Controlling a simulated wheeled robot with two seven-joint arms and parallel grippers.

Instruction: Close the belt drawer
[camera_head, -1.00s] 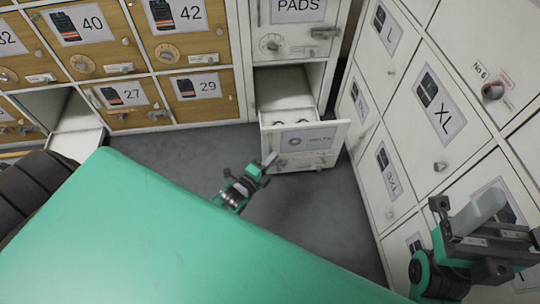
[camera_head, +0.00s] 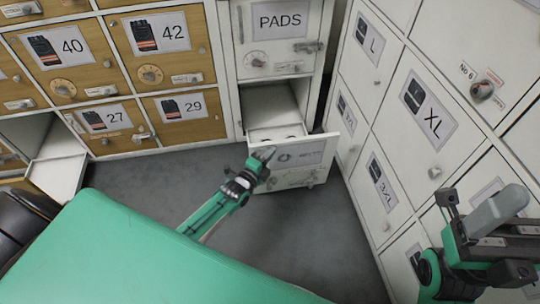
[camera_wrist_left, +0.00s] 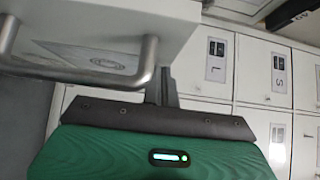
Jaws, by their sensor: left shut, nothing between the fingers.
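The belt drawer (camera_head: 318,168) is a white drawer with a picture label and a front handle, pulled out below the PADS door. Its open top shows dark rolled items inside. My left gripper (camera_head: 264,155) is shut and empty at the left part of the drawer front; I cannot tell whether it touches. In the left wrist view the closed fingers (camera_wrist_left: 162,86) are beside a metal bar handle (camera_wrist_left: 148,62) on a white front, which appears to be the drawer's. My right gripper (camera_head: 498,212) is at the right edge; its jaw state is unclear.
The white PADS door (camera_head: 280,30) is shut above the drawer. Wooden glove lockers (camera_head: 160,75) stand left, with another opened compartment (camera_head: 58,175) at the far left. White size lockers (camera_head: 420,115) line the right. Grey floor (camera_head: 300,230) is clear in front.

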